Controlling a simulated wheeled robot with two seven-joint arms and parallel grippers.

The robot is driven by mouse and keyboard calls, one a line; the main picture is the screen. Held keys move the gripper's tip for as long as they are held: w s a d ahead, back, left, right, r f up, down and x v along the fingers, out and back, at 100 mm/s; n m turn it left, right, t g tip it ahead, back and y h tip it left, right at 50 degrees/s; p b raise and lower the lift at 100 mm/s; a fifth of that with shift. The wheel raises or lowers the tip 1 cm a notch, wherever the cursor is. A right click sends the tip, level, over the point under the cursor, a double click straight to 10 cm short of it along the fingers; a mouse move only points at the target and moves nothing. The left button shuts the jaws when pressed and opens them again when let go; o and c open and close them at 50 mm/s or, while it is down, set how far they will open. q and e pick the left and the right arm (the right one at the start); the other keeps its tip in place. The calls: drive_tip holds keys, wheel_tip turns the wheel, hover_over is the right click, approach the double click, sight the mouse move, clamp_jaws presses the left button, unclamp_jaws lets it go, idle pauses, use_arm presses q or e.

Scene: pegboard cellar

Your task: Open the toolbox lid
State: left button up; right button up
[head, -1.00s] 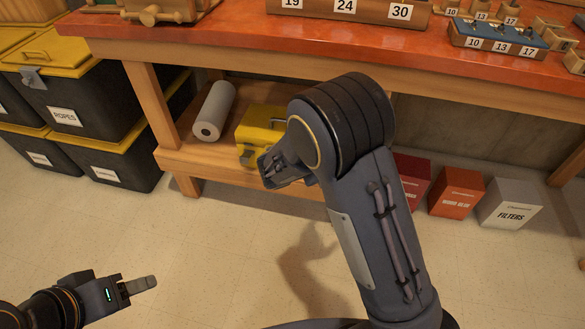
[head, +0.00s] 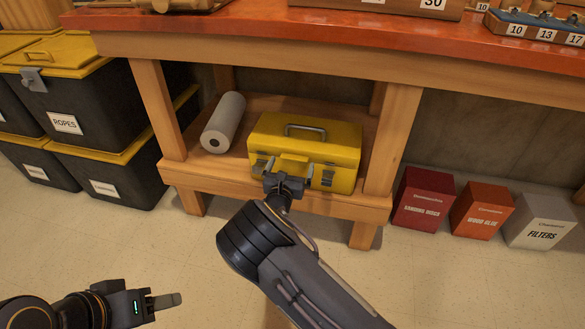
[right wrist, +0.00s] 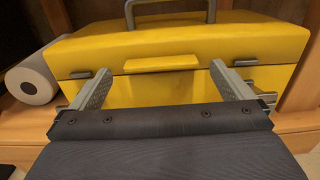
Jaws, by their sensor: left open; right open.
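The yellow toolbox (head: 325,140) stands on the low shelf under the workbench, its lid shut and its grey handle (head: 306,131) on top. It fills the middle of the right wrist view (right wrist: 190,50). A yellow lip (right wrist: 162,63) juts from the lid's front edge, with a dark latch on either side. My right gripper (head: 285,174) is in front of the toolbox, open. In the right wrist view its fingers (right wrist: 163,88) stand wide apart, just below and to either side of the lip, with nothing between them. My left gripper (head: 162,302) is low at the left, far from the toolbox, open.
A paper roll (head: 223,122) lies left of the toolbox on the shelf (head: 190,171). The wooden legs (head: 392,140) flank the shelf opening and the red benchtop (head: 240,28) hangs above. Black bins (head: 90,105) stand left; boxes (head: 424,198) stand on the floor right.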

drive_tip(key=shift+w+d, duration=0.2)
drive_tip(key=shift+w, duration=0.45)
use_arm(q)
drive_tip(key=shift+f, duration=0.25)
